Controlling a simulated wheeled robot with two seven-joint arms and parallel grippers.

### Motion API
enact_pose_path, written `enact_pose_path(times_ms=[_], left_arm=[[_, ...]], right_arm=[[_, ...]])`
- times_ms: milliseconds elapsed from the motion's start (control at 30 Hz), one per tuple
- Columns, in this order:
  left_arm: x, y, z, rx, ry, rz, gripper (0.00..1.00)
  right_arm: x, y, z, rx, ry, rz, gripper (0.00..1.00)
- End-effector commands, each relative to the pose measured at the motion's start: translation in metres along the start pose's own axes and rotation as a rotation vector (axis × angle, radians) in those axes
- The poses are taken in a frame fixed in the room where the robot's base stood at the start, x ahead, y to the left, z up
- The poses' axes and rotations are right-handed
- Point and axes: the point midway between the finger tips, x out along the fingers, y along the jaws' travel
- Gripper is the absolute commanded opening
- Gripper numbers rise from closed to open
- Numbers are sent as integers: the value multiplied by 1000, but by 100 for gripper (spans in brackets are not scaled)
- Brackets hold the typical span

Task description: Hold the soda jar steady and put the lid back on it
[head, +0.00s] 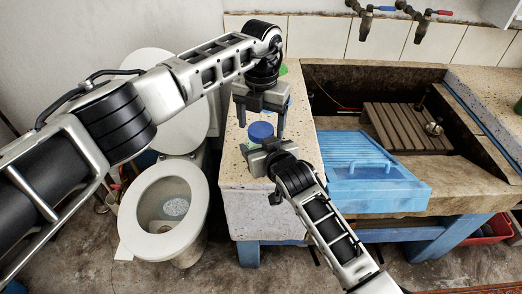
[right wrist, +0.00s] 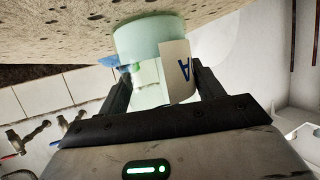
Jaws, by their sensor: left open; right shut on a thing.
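The soda jar (right wrist: 150,45) is pale green and see-through, with a white label marked A. It stands on the speckled stone counter in the inverted right wrist view. My right gripper (right wrist: 163,85) is shut on its sides; in the head view it comes from the front. A round blue lid (head: 260,131) shows at the top of the jar in the head view and appears to rest on it; whether it is fully seated I cannot tell. My left gripper (head: 261,115) is open, pointing down just above and behind the lid, fingers spread to either side.
The stone counter (head: 236,170) is narrow, with a toilet (head: 163,205) on its left.

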Motion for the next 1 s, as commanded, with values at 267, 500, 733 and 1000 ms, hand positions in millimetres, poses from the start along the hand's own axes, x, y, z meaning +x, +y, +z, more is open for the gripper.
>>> enact_pose_path(times_ms=[267,500,733,1000], left_arm=[[-36,1,1,-1,-4,1,75],[-40,0,0,-1,-1,0,75],[-64,1,2,-1,-8,4,63],[-75,0,0,-1,-1,1,63]], right_arm=[[0,0,1,0,-2,1,3],[0,0,1,0,-2,1,3],[0,0,1,0,-2,1,3],[0,0,1,0,-2,0,3]])
